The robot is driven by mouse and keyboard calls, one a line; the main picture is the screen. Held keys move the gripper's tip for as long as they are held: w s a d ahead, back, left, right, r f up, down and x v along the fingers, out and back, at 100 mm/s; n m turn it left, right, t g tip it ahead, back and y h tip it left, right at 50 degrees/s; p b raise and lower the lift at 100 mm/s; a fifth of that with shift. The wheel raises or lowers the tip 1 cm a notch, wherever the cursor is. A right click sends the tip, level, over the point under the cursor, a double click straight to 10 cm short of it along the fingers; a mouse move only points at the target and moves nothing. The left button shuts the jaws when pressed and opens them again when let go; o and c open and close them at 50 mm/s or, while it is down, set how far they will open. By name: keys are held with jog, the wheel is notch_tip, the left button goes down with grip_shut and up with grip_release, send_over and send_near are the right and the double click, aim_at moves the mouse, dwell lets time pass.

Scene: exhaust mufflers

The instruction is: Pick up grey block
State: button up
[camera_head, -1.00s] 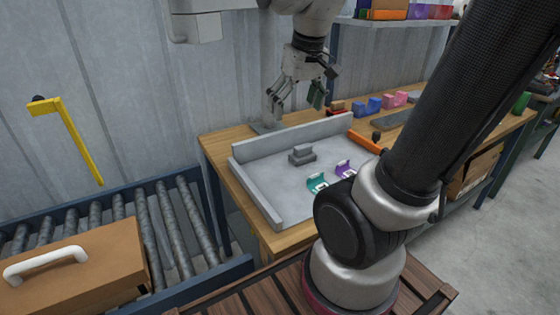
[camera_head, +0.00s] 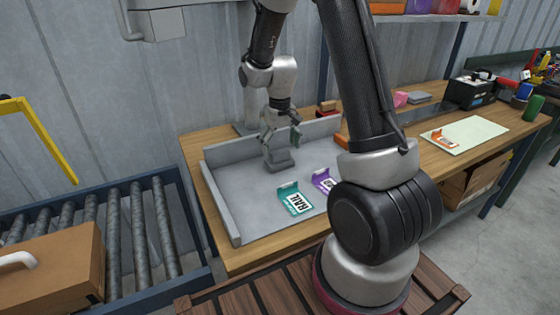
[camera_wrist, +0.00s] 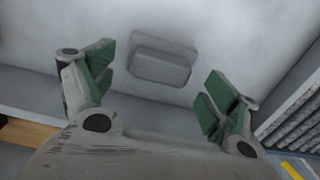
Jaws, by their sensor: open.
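The grey block (camera_head: 278,160) sits on the floor of the grey tray (camera_head: 247,205), near its back wall. It has a wider base and a narrower raised part. My gripper (camera_head: 281,138) is just above the block in the head view, pointing down. In the wrist view the block (camera_wrist: 161,61) lies between and a little beyond the two green-padded fingers of my gripper (camera_wrist: 158,88). The fingers are wide apart and do not touch the block. The exact height of the fingertips over the block is hard to tell.
A teal piece (camera_head: 294,198) and a purple piece (camera_head: 323,181), both with labels, lie in the tray to the right of the block. Tray walls stand at the back and left. A roller conveyor (camera_head: 125,225) with a cardboard box (camera_head: 60,265) is at the left.

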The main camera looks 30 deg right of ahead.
aim_at(280, 159)
notch_tip(280, 159, down, 2)
jog(key=shift+f, duration=0.25)
jog(key=c, duration=1.2)
jog(key=shift+r, duration=0.1)
